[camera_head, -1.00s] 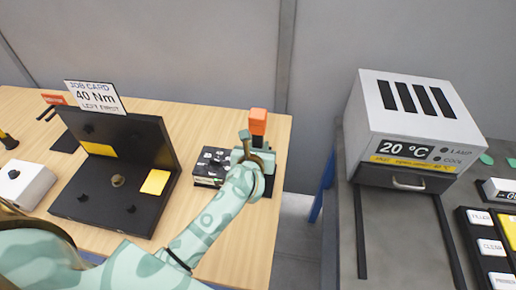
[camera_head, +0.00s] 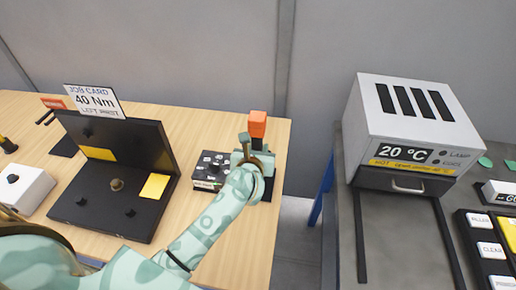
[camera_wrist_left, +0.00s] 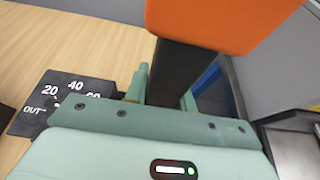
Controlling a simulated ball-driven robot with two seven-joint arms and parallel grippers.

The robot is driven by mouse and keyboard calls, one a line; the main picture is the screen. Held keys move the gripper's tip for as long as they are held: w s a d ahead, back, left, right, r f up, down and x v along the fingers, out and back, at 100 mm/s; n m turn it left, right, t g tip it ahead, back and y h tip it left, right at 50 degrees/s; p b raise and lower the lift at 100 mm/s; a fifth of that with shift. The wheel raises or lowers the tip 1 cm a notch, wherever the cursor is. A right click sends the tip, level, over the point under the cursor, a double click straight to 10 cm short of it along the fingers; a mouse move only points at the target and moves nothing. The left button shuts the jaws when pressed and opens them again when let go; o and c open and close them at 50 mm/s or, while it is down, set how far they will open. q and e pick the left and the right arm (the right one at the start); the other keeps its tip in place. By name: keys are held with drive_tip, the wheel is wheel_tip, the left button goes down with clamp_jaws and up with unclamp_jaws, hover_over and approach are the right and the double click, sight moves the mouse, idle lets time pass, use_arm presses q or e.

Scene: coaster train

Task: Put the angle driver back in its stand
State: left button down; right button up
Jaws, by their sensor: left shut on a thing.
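The angle driver shows as an upright tool with an orange top (camera_head: 257,124) and a black shaft. In the left wrist view its orange part (camera_wrist_left: 225,22) and black shaft (camera_wrist_left: 180,72) stand between the fingers. My left gripper (camera_head: 248,152) is shut on the black shaft, below the orange part, near the table's right edge. A dark base (camera_head: 268,188) shows partly behind my wrist, under the driver. My arm hides the driver's lower end, so I cannot tell whether it sits in the stand. My right gripper is not in view.
A black dial box (camera_head: 211,170) stands just left of my gripper. A black angled fixture (camera_head: 115,190) with a job card (camera_head: 95,100) is further left. A white oven-like box (camera_head: 410,130) stands on the grey bench to the right, across a gap.

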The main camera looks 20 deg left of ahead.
use_arm(q)
drive_tip(key=shift+f+b, duration=0.65)
idle(0.9)
drive_tip(key=c, duration=1.1)
unclamp_jaws()
drive_tip(key=shift+s+f, duration=0.1)
drive_tip(key=shift+f, duration=0.1)
drive_tip(key=p+v, duration=0.1)
drive_tip(key=v, duration=1.5)
drive_tip(key=shift+s+d+r, duration=0.1)
drive_tip(key=shift+d+r, duration=0.05)
drive_tip(key=shift+r, duration=0.05)
drive_tip(key=shift+r, duration=0.1)
